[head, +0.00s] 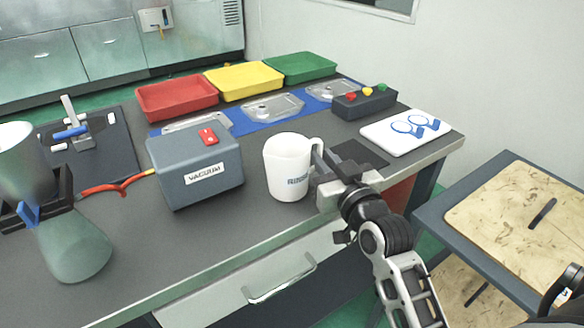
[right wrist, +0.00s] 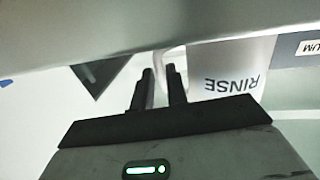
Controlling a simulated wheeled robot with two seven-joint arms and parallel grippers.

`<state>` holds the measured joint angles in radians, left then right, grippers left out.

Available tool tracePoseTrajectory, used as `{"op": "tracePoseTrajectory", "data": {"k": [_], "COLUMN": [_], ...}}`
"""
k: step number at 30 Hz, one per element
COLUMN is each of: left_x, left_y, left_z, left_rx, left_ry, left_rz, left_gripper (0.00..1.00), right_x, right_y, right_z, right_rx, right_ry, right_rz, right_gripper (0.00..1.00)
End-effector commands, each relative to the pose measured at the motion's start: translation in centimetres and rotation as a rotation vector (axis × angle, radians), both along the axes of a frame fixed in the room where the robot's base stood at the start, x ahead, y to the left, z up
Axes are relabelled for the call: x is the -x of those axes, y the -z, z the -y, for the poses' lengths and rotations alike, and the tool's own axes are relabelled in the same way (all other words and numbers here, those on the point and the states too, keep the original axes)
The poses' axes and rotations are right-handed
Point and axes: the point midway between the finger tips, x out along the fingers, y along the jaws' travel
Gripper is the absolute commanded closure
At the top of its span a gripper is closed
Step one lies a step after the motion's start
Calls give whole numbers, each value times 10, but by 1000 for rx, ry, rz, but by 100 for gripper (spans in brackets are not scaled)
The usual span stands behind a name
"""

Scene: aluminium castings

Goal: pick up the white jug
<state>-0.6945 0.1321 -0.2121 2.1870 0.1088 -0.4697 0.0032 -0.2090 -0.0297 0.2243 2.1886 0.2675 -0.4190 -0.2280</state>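The white jug (head: 288,166), lettered RINSE, stands upright on the grey worktop with its handle towards the right. In the right wrist view, part of its body (right wrist: 225,75) and its pale handle show upside down. My right gripper (head: 321,157) is at the handle, reaching in from the right. In the right wrist view, its two dark fingers (right wrist: 160,75) are close together, one on each side of the handle, and look shut on it. The jug's base seems to rest on the worktop. I cannot make out my left gripper.
A grey VACUUM box (head: 195,175) stands close left of the jug. Red (head: 177,97), yellow (head: 243,81) and green (head: 300,67) trays line the back. A button box (head: 364,102) and white board (head: 410,131) lie behind right. An hourglass-shaped vessel (head: 75,250) is front left.

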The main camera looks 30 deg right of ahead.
Motion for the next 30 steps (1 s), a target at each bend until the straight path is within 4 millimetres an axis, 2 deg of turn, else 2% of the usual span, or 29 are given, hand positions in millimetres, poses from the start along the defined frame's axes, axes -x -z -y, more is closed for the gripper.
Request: {"op": "tracePoseTrajectory", "data": {"k": [3,7,13,15,30], "left_x": [0,0,0,0,-1], "left_y": [1,2,2,2,-3], "left_z": [0,0,0,0,0], "left_rx": [-3,-4,-4,-3,-1], "left_ry": [1,0,0,1,0], "left_rz": [-2,-5,-5,-4,4], "left_gripper": [64,64,64,64,64], "right_x": [-18,-26,-26,-26,-26], "right_y": [-1,-1,0,0,-5], "right_z": [2,3,3,3,3], "right_rx": [-2,-1,0,0,-1], "right_ry": [1,1,1,1,0], "right_rz": [2,1,0,0,3], "right_gripper": [85,85,85,100,100]}}
